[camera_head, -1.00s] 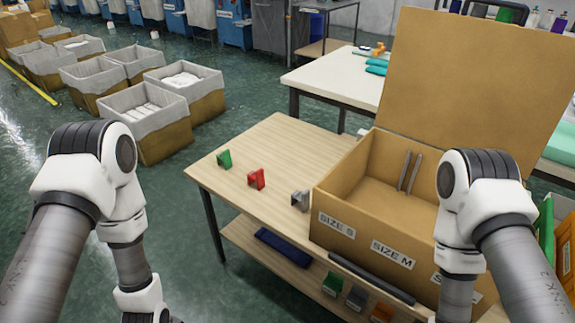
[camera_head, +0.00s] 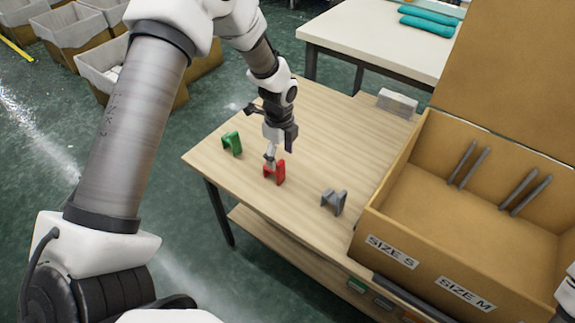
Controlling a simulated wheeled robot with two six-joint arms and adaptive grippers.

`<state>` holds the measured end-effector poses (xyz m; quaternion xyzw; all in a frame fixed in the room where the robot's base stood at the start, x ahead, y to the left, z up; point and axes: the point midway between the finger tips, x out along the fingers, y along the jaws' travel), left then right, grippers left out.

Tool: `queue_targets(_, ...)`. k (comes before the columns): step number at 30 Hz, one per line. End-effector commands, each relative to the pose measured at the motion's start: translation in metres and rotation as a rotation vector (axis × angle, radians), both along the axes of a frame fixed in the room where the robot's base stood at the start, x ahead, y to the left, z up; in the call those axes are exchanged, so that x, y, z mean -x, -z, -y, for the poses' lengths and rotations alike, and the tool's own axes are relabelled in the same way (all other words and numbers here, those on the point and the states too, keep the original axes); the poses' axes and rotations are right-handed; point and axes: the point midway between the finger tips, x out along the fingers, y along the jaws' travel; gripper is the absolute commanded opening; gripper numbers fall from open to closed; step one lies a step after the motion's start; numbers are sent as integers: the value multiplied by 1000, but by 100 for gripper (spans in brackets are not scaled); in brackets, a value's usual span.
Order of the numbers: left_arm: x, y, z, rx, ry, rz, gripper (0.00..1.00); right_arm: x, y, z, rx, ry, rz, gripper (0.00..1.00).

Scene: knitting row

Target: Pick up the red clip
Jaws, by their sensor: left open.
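The red clip (camera_head: 275,173) stands on the wooden table, between a green clip (camera_head: 232,143) and a grey clip (camera_head: 334,201). My left gripper (camera_head: 270,158) points down just above and behind the red clip, its fingertips at or very near the clip's upper edge. It is open, and whether it touches the clip cannot be told. My right gripper is out of view.
A cardboard box (camera_head: 395,207) labelled SIZE S and SIZE M stands at the table's right, with grey rods inside. A white table (camera_head: 385,45) stands beyond.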

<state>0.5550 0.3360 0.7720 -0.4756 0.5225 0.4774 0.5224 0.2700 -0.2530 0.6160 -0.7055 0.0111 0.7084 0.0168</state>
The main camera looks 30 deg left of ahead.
Motion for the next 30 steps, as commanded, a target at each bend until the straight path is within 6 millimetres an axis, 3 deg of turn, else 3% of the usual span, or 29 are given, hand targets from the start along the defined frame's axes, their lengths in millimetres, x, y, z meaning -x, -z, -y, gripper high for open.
queue_targets(13,2,69,-1,0,-4,-4,67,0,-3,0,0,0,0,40)
queue_targets(21,2,77,-1,1,-5,-1,67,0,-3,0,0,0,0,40)
queue_targets(26,2,77,-1,1,-5,-1,17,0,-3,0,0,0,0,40)
queue_targets(30,2,77,-1,1,-5,-1,17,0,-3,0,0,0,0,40)
